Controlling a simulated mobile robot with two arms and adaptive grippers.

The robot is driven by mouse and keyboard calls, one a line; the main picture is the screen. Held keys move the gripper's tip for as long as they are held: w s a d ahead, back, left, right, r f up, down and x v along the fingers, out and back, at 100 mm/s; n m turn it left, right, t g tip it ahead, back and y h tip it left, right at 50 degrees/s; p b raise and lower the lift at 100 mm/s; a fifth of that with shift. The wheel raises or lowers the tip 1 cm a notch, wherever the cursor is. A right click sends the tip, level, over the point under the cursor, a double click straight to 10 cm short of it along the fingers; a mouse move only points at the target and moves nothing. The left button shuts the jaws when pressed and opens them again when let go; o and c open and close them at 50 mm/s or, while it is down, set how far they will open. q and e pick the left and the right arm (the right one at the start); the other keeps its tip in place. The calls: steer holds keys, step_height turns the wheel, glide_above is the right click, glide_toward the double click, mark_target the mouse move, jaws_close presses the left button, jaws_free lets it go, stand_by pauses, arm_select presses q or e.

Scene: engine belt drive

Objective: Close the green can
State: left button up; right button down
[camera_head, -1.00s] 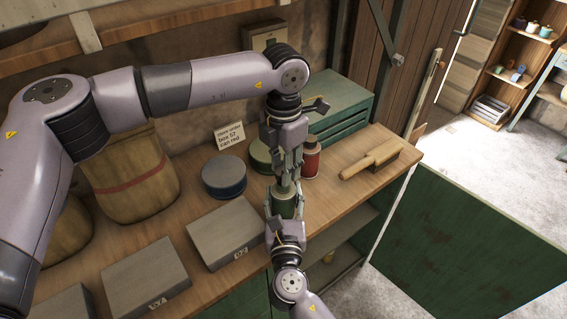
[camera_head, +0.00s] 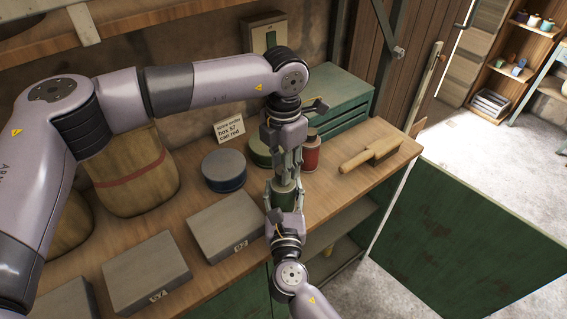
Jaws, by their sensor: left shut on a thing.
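The green can (camera_head: 284,201) stands at the front edge of the workbench, or just above it; I cannot tell which. My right gripper (camera_head: 284,193) comes up from below, with a finger on each side of the can's body. My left gripper (camera_head: 287,172) points down directly over the can. Its fingers are closed on a small grey-green piece at the can's top, apparently the lid. The fingers hide most of this piece, so I cannot tell whether it is seated.
Behind the grippers stand a red can (camera_head: 311,155), a low olive tin (camera_head: 260,153) and a blue-grey round tin (camera_head: 224,172). Flat grey boxes (camera_head: 225,226) lie to the left. A brush (camera_head: 370,155) and green drawers (camera_head: 342,100) are right. A note (camera_head: 229,131) leans behind.

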arm_select(q)
steer(key=shift+f, duration=0.6)
